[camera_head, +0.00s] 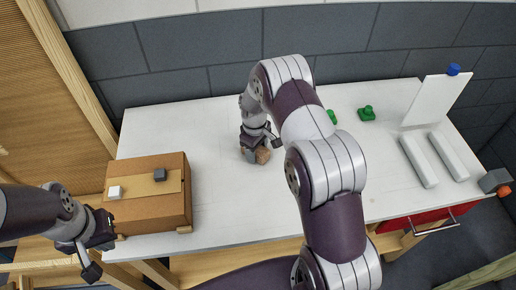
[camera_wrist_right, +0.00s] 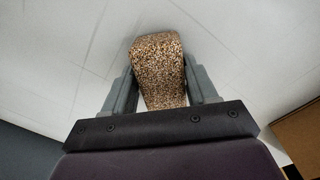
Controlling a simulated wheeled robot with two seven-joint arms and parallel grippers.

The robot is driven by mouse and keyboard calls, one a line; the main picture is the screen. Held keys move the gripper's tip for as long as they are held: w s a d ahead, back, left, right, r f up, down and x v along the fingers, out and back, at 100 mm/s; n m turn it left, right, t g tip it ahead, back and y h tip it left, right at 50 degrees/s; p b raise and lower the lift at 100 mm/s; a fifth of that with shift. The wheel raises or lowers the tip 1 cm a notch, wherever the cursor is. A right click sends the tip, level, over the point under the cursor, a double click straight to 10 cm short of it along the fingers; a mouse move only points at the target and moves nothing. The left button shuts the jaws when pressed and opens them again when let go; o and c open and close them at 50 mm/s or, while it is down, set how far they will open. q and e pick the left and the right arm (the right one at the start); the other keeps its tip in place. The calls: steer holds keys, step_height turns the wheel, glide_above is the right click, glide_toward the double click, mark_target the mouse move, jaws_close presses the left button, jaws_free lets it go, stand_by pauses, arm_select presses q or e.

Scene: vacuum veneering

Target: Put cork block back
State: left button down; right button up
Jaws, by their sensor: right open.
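The cork block (camera_head: 264,156) is speckled brown and sits on the white tabletop near the middle. In the right wrist view the cork block (camera_wrist_right: 158,68) stands between the two grey fingers of my right gripper (camera_wrist_right: 161,85). The fingers are open, one on each side of it, with a narrow gap at least on the left. In the head view my right gripper (camera_head: 256,148) partly hides the block. My left gripper (camera_head: 92,256) is at the lower left, by the front left corner of the cardboard box; its finger opening is unclear.
A cardboard box (camera_head: 150,212) with a white cube (camera_head: 115,192) and a dark cube (camera_head: 160,174) on top stands at the table's left. Green pieces (camera_head: 367,114), two pale bars (camera_head: 419,161) and an upright white panel (camera_head: 436,100) are at the right. The middle left tabletop is clear.

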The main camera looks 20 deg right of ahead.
steer(key=r, duration=0.1)
steer(key=r+b, duration=0.1)
steer(key=r, duration=0.1)
steer(key=shift+w+a, duration=0.1)
steer(key=shift+a, duration=0.2)
step_height(320, 180, up, 9)
steer(key=b, duration=0.1)
steer(key=s+a+r+m, duration=0.1)
steer(key=s+a+m, duration=0.2)
steer(key=s, duration=0.7)
steer(key=s+a+r+m+t, duration=0.1)
steer(key=s+a+r+m, duration=0.1)
steer(key=s, duration=0.8)
steer(key=shift+s+a+r+m+y, duration=0.15)
steer(key=shift+s+a+m+y, duration=0.15)
steer(key=shift+s+a+m, duration=0.1)
